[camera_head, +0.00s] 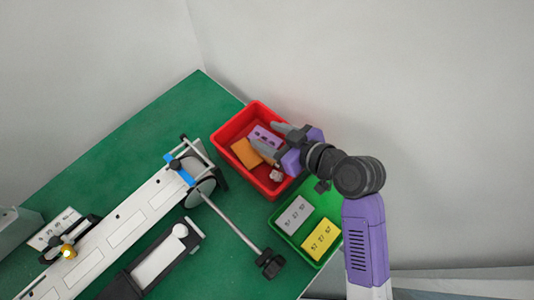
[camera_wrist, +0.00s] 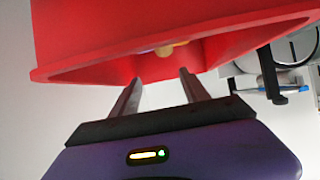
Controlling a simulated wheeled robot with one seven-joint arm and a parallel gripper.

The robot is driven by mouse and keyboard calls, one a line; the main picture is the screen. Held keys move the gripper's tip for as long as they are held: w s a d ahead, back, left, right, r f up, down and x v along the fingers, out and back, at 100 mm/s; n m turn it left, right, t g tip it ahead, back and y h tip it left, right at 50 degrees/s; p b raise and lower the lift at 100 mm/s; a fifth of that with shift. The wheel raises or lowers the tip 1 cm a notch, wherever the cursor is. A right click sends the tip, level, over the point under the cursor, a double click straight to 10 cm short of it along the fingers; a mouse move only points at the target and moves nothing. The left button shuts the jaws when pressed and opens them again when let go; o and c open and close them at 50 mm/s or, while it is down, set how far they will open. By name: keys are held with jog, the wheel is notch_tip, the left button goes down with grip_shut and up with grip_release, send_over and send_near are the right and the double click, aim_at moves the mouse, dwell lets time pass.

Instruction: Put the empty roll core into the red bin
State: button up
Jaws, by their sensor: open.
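The red bin (camera_head: 228,128) stands on the green table near its back right edge. It also fills the top of the wrist view (camera_wrist: 90,40). My gripper (camera_head: 268,138) is over the bin with its fingers apart and nothing visible between them; the fingers also show in the wrist view (camera_wrist: 160,76). An orange piece (camera_head: 245,153), a purple piece with holes and a small pale crumpled-looking piece (camera_head: 277,175) are in the bin. A tan bit shows in the bin in the wrist view (camera_wrist: 172,49). I cannot tell whether any of these is the roll core.
A green tray (camera_head: 287,238) with a grey and a yellow printed block stands beside the bin. A long white machine (camera_head: 125,230) with a blue clip, a disc and a rod with a black knob (camera_head: 269,263) lies left. The table's back left is clear.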

jog(key=v, duration=0.7)
jog(key=shift+s+d+r, duration=0.15)
jog(key=shift+s+d, duration=0.05)
jog(key=shift+d, duration=0.05)
